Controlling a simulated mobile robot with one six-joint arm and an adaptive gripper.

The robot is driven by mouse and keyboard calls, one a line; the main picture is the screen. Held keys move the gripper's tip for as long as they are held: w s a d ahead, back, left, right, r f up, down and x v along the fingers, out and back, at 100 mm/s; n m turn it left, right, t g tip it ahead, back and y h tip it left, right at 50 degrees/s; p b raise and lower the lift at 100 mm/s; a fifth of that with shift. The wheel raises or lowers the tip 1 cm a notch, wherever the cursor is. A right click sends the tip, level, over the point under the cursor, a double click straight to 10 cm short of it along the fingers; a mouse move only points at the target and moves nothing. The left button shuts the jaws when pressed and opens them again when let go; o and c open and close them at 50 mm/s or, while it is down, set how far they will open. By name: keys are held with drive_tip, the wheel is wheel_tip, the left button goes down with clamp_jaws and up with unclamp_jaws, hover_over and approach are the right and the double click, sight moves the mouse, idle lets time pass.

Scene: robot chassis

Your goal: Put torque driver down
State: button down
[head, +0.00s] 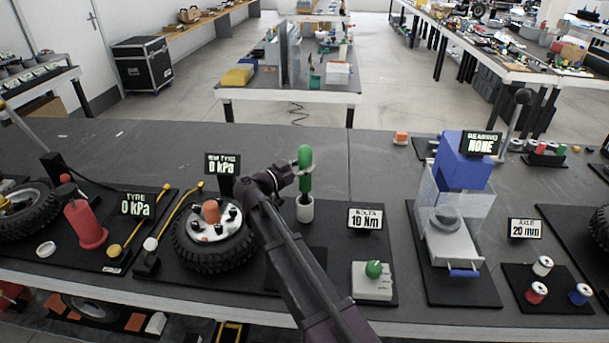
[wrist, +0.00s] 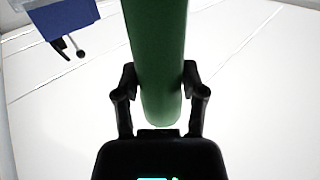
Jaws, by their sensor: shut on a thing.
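The green torque driver (head: 305,157) is upright in the head view. My gripper (head: 296,174) comes in from the left and is shut on its handle. In the wrist view the green handle (wrist: 158,60) runs down between the two fingers of my gripper (wrist: 158,92). A small white cup-like holder (head: 305,212) stands on the black mat directly under the driver. The driver's thin shaft reaches down to the cup's mouth; I cannot tell how far inside its tip is.
A wheel (head: 190,250) with an orange hub part lies left of my arm. A white box with a green knob (head: 374,269) sits front right of the cup. A blue-topped bearing press (head: 465,160) stands further right. The grey table behind the cup is clear.

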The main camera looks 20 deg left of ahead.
drive_tip(key=shift+f+b, duration=0.55)
drive_tip(key=shift+f, duration=0.4)
drive_tip(key=shift+c, duration=0.8)
unclamp_jaws()
drive_tip(key=shift+r, duration=0.25)
drive_tip(key=v, duration=1.2)
drive_tip(key=shift+f, duration=0.1)
